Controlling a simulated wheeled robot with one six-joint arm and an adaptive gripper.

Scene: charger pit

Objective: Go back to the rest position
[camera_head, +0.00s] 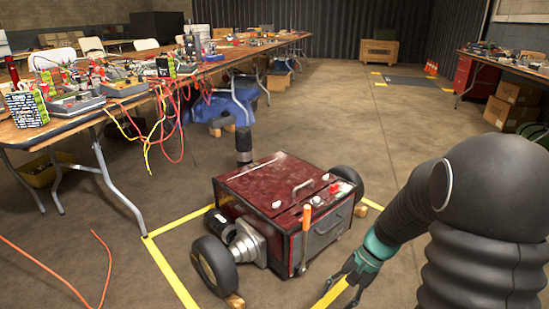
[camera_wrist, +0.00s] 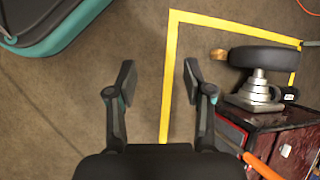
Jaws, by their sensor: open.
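My gripper (camera_head: 345,285) hangs low at the lower right in the head view, beside the red wheeled cart and above the floor. In the wrist view my gripper (camera_wrist: 158,80) is open, with its two fingers apart and nothing between them but floor and a strip of yellow tape. The red cart (camera_head: 264,185) stands inside a yellow taped outline. Its top corner and a wheel also show at the right in the wrist view (camera_wrist: 290,140). An orange-handled tool (camera_head: 306,225) stands upright against the cart's front side.
A long table (camera_head: 60,125) full of electronics and hanging cables runs along the left. An orange cable (camera_head: 95,285) lies on the floor at lower left. A workbench (camera_head: 510,66), red cabinet (camera_head: 468,76) and cardboard boxes (camera_head: 512,105) stand at the right.

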